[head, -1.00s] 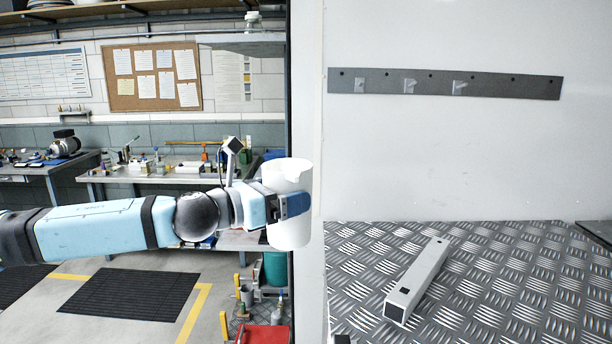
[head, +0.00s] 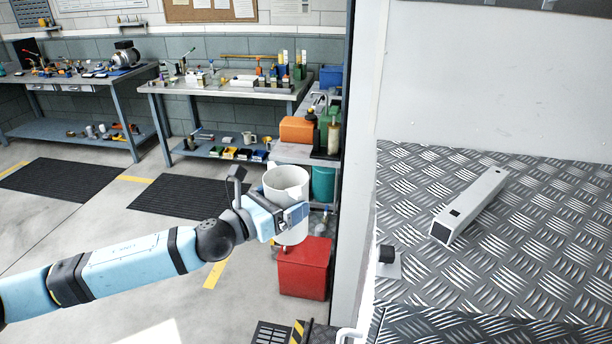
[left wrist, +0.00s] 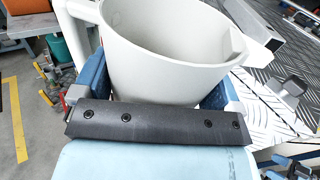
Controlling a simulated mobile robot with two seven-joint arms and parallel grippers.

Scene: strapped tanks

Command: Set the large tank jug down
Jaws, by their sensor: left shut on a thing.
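The large tank jug is a white, open-topped jug (head: 287,181) with a spout. It is held upright in the air near the middle of the head view, left of the metal-plate deck (head: 405,175). My left gripper (head: 290,216) is shut on the jug, with its fingers around the sides. In the left wrist view the jug (left wrist: 165,60) fills the upper middle between the blue fingers (left wrist: 150,95), and its inside looks empty. Its underside is hidden.
A grey square beam (head: 470,205) lies on the deck, with a small black-topped block (head: 387,256) at its left edge. A white wall edge (head: 362,200) stands just right of the jug. A red box (head: 304,268) is on the floor below. Workbenches (head: 225,88) stand behind.

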